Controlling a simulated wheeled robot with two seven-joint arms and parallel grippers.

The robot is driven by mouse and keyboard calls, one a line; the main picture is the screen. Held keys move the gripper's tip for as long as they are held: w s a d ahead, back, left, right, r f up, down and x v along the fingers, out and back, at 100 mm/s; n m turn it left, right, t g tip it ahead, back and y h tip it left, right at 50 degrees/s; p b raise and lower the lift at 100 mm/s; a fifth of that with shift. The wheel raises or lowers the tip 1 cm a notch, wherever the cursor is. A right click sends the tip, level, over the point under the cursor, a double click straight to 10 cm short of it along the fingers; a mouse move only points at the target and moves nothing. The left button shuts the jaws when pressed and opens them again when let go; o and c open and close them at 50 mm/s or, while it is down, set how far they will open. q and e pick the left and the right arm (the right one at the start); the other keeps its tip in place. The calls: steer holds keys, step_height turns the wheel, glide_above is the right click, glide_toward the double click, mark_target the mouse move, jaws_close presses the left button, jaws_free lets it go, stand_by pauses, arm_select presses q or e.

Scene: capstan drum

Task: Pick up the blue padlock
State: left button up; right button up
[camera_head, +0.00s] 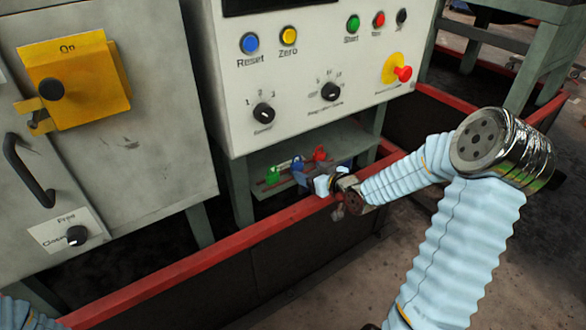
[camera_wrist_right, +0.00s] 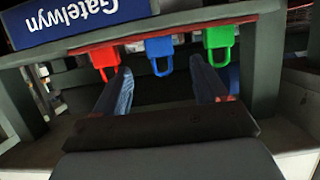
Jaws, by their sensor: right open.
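The blue padlock (camera_head: 298,164) stands between a green padlock (camera_head: 272,173) and a red padlock (camera_head: 319,153) on the shelf under the control panel. In the right wrist view the order is mirrored, with the blue padlock (camera_wrist_right: 159,52) in the middle, the red one (camera_wrist_right: 103,58) left and the green one (camera_wrist_right: 219,38) right. My right gripper (camera_wrist_right: 160,68) is open, its fingers spread either side of the blue padlock's loop, with nothing held. In the head view my right gripper (camera_head: 308,181) is right in front of the padlocks, partly hiding the shelf. My left gripper is out of view.
A red rail (camera_head: 210,262) runs in front of the cabinets, below my right forearm. The control panel (camera_head: 300,95) overhangs the shelf. A grey cabinet (camera_head: 150,150) with a yellow switch box (camera_head: 85,80) stands left. A blue sign (camera_wrist_right: 80,18) shows in the wrist view.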

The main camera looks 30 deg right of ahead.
mark_target(298, 166)
steer(key=x, duration=0.6)
steer(key=shift+w+f, duration=0.15)
steer(key=shift+w, duration=0.1)
steer(key=c, duration=1.2)
